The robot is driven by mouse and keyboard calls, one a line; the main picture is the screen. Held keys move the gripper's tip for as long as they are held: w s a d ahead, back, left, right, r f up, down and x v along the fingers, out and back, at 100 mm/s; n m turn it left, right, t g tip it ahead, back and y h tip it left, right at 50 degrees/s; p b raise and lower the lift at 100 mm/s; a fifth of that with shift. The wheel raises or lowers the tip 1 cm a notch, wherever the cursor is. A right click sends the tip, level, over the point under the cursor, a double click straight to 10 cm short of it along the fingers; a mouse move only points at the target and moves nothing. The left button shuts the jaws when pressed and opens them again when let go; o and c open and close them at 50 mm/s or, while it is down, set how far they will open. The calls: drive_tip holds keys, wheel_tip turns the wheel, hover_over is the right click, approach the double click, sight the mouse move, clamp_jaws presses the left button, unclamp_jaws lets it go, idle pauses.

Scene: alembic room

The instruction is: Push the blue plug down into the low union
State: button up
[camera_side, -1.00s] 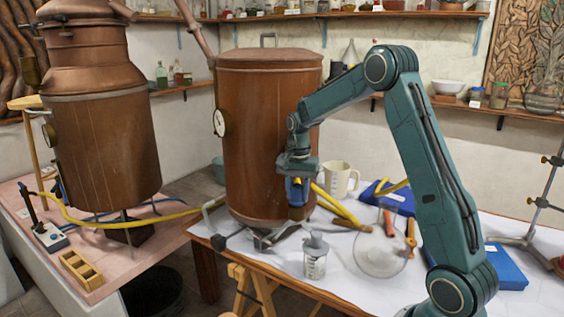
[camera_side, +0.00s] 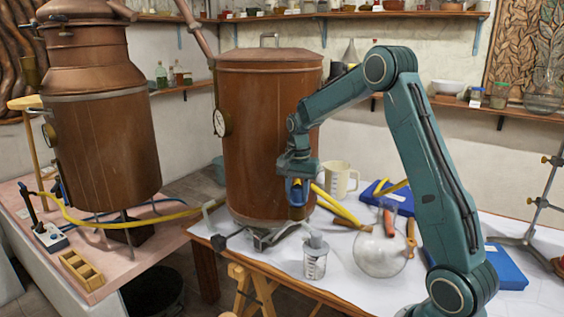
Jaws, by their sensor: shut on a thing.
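My gripper (camera_side: 298,178) points down in front of the copper vessel (camera_side: 262,120), right of its middle and above the table. A blue piece (camera_side: 293,192), which looks like the blue plug, shows between and just below the jaws, and the gripper is shut on it. The jaws hide part of it. A small brownish part shows directly under the blue piece. I cannot tell whether it is the low union or whether the two touch. Grey metal fittings (camera_side: 262,240) lie at the vessel's foot.
A lidded clear jar (camera_side: 315,262) stands in front of my gripper. The table's front edge is near the jar.

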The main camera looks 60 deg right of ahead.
drive_tip(key=shift+f, duration=0.15)
drive_tip(key=o, duration=1.1)
drive_tip(key=shift+r, duration=0.45)
drive_tip(key=shift+r, duration=0.7)
drive_tip(key=shift+r, duration=0.35)
drive_tip(key=shift+r, duration=1.4)
drive_tip(key=shift+r, duration=0.6)
